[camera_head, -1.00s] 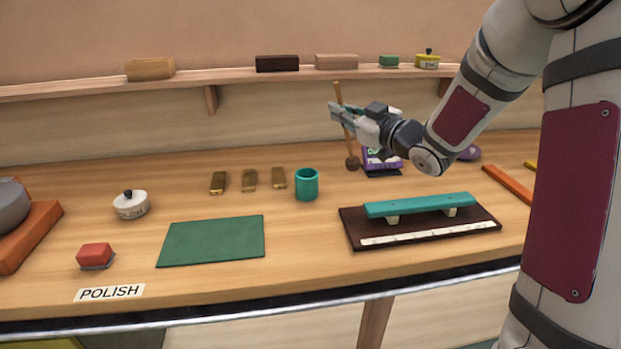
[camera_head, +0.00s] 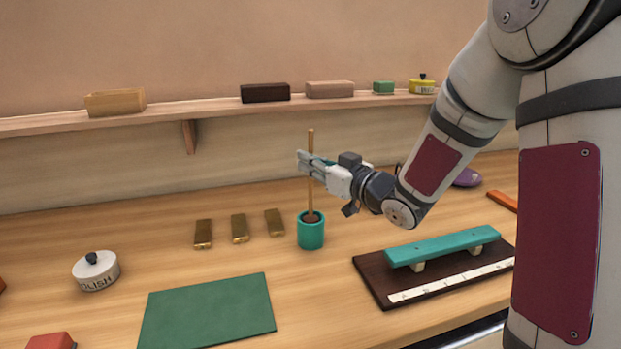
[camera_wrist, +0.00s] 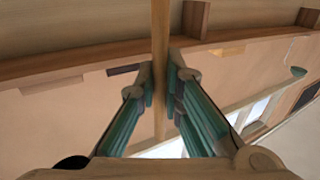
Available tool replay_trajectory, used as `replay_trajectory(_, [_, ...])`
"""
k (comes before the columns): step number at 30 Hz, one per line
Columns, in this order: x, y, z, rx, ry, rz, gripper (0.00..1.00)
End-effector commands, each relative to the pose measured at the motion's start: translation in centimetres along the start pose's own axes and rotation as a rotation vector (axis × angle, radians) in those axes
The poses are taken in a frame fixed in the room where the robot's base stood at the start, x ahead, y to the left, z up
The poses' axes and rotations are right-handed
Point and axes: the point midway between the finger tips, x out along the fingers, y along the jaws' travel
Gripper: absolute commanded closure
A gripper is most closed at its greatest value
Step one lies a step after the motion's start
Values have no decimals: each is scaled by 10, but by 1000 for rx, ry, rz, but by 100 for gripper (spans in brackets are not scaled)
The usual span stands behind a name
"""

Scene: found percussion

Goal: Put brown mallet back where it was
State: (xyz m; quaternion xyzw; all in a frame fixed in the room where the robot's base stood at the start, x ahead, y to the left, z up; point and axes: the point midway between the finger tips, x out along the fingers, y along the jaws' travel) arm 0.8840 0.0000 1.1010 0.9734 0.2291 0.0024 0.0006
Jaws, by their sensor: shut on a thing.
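The brown mallet (camera_head: 310,196) stands upright, handle up, with its dark brown head at the mouth of the teal cup (camera_head: 311,234). The head's lower part is hidden by the cup's rim, so how deep it sits cannot be told. My gripper (camera_head: 308,166) is shut on the handle a little below its top, above the cup. In the wrist view the wooden handle (camera_wrist: 160,60) runs between my two teal-padded fingers.
Several brass bars (camera_head: 239,229) lie left of the cup. A green mat (camera_head: 207,312) and a white polish tin (camera_head: 96,270) are further left. A teal bar on a dark board (camera_head: 380,284) stands at the right. A shelf (camera_head: 215,107) with blocks runs along the wall.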

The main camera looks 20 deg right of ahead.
Motion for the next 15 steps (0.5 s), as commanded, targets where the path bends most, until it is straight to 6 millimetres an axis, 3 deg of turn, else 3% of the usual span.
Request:
replay_trajectory(6, [0,0,30,3,-2,1,100])
replay_trajectory(15, [0,0,32,0,0,1,100])
